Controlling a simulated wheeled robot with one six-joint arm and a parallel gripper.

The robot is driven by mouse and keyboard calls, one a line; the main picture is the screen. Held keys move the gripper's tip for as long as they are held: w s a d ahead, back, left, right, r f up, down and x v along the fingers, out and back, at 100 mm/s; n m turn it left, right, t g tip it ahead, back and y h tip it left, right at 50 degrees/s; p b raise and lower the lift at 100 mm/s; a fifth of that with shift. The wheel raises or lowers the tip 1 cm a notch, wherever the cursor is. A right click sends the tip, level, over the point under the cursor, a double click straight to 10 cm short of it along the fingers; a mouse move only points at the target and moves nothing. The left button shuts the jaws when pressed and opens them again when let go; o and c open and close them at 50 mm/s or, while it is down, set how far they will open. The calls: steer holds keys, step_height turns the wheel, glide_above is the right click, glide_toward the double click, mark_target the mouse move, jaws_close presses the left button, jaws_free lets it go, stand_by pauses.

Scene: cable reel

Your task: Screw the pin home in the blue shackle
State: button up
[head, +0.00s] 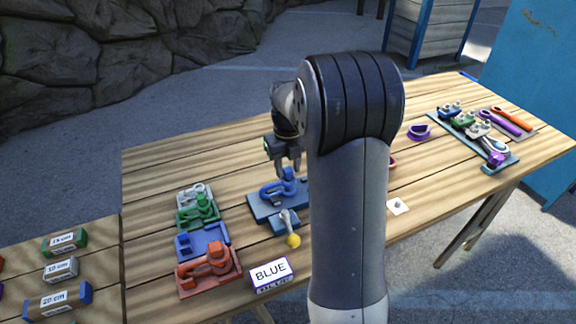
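The blue shackle (272,191) lies on a blue-grey plate (262,210) in the middle of the table. An upright blue piece (290,174), perhaps the pin's head, stands at its right end. My gripper (288,171) points down just above that piece. Its two fingers show a gap between them; whether they touch the blue piece is too small to tell. My own arm hides the table to the right of the plate. A white card reading BLUE (271,272) stands at the front edge.
At the left are white (192,195), green (200,210) and orange (208,262) shackles, with a blue holder (203,242) among them. A tray (510,163) with several pieces lies at the right.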

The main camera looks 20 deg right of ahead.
steer(key=shift+o, duration=0.3)
steer(key=shift+r+p, duration=1.95)
steer(key=shift+r, duration=0.35)
